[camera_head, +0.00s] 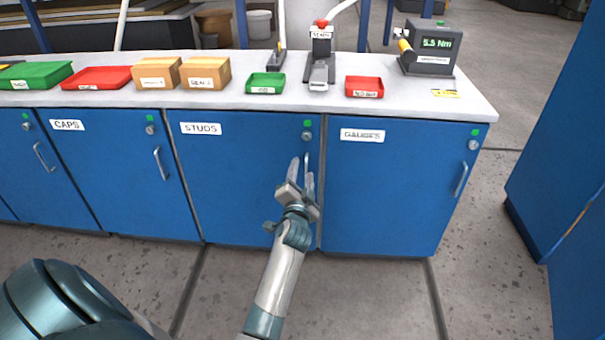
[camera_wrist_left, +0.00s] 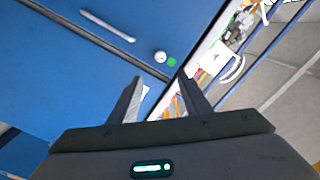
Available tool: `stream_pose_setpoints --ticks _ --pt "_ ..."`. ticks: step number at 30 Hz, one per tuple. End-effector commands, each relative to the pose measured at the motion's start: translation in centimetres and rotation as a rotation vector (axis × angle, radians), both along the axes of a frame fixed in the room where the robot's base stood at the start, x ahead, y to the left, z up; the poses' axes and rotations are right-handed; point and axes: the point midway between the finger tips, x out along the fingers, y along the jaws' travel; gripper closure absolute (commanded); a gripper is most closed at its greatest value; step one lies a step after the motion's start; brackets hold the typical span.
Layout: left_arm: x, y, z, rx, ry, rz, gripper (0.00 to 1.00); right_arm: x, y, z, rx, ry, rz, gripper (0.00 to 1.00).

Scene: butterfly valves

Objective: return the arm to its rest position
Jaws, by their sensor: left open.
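My left gripper (camera_head: 302,172) is raised in front of the blue STUDS cabinet door (camera_head: 230,175), near that door's handle, in the head view. Its two fingers are apart with nothing between them. In the left wrist view the gripper (camera_wrist_left: 160,85) shows both fingers spread and empty. A door handle (camera_wrist_left: 107,25) and a round lock (camera_wrist_left: 160,57) with a green mark lie beyond the fingertips there. The fingers partly cover the STUDS handle in the head view, and I cannot tell if they touch it. My right gripper is not in view.
The grey worktop (camera_head: 225,98) holds a green tray (camera_head: 265,83), a red tray (camera_head: 364,87), cardboard boxes (camera_head: 205,72) and a torque display (camera_head: 430,47). The GAUGES door (camera_head: 385,190) is closed. A blue cabinet (camera_head: 560,150) stands at the right. The floor (camera_head: 390,295) in front is clear.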

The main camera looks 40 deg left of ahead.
Motion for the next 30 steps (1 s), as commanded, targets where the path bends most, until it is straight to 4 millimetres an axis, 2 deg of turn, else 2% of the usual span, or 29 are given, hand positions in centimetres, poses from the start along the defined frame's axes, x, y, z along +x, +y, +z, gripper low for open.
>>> stream_pose_setpoints --ticks 6,9,14,17,20,23,26,30 --pt "0.0 0.0 0.0 0.000 0.000 0.000 0.56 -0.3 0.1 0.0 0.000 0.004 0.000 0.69" --pt "0.0 -0.1 -0.1 -0.001 0.003 -0.001 0.56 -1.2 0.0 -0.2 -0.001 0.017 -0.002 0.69" --pt "-0.2 -0.9 -1.9 -0.028 0.026 -0.023 0.56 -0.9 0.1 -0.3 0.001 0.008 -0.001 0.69" --pt "-0.6 -2.3 -4.5 -0.071 0.061 -0.055 0.56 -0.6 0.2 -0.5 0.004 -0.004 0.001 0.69" --pt "-1.5 -4.3 -8.4 -0.135 0.114 -0.098 0.56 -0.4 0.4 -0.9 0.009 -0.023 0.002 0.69" --pt "-3.2 -6.9 -13.2 -0.218 0.183 -0.144 0.56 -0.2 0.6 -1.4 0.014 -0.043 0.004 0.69" --pt "-5.7 -9.6 -18.3 -0.310 0.261 -0.183 0.56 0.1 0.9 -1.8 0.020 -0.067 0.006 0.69" --pt "-10.4 -13.2 -25.0 -0.439 0.371 -0.218 0.56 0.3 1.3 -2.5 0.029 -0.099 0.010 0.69"
